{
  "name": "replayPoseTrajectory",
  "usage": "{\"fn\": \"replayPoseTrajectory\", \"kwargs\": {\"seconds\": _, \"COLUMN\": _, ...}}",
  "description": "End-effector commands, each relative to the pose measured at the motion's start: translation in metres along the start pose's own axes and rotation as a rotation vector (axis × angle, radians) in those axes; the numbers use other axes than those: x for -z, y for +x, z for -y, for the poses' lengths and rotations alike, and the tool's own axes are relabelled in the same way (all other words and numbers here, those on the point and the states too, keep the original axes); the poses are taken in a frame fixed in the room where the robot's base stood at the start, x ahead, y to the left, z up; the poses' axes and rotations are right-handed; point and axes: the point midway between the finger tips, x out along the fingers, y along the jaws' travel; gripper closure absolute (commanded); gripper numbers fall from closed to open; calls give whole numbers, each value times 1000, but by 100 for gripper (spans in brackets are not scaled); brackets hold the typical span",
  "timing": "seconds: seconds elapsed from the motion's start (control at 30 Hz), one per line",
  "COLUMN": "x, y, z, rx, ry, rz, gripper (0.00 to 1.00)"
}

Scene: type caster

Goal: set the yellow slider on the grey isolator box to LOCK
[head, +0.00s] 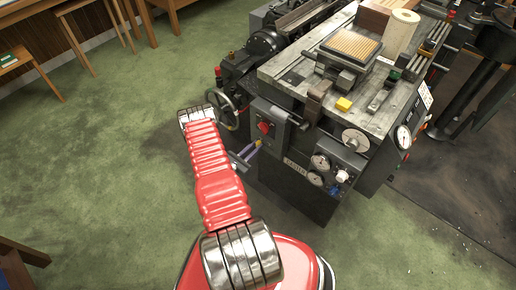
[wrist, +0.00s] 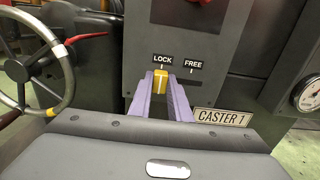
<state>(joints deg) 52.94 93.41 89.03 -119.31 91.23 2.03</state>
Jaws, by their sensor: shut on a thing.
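The grey isolator box (head: 281,124) is on the near side of the machine in the head view; its panel (wrist: 220,46) fills the upper middle of the wrist view. The yellow slider (wrist: 160,81) sits at the left end of its slot, under the LOCK label (wrist: 163,59). The FREE label (wrist: 193,65) is to its right, above an empty stretch of slot. My gripper (wrist: 163,88) has purple fingers, shut on the slider, one on each side. In the head view my gripper (head: 249,151) is just below the box, and the slider is hidden.
A red knob (head: 264,127) is on the box above the slot. A handwheel (head: 222,108) stands left of the box, close to my arm. Green floor (head: 90,170) is clear at left.

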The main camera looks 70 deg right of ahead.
Motion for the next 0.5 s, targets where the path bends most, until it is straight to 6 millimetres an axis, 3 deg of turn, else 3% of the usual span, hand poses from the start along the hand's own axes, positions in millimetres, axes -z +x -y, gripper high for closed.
{"fn": "replayPoseTrajectory", "kwargs": {"seconds": 0.07, "x": 0, "y": 0, "z": -4, "rx": -8, "ry": 2, "rz": -2, "gripper": 100}}
{"fn": "replayPoseTrajectory", "kwargs": {"seconds": 0.1, "x": 0, "y": 0, "z": -4, "rx": -8, "ry": 2, "rz": -2, "gripper": 80}}
{"fn": "replayPoseTrajectory", "kwargs": {"seconds": 0.33, "x": 0, "y": 0, "z": -3, "rx": -7, "ry": 2, "rz": -1, "gripper": 64}}
{"fn": "replayPoseTrajectory", "kwargs": {"seconds": 0.5, "x": 0, "y": 0, "z": -2, "rx": -6, "ry": 2, "rz": -1, "gripper": 64}}
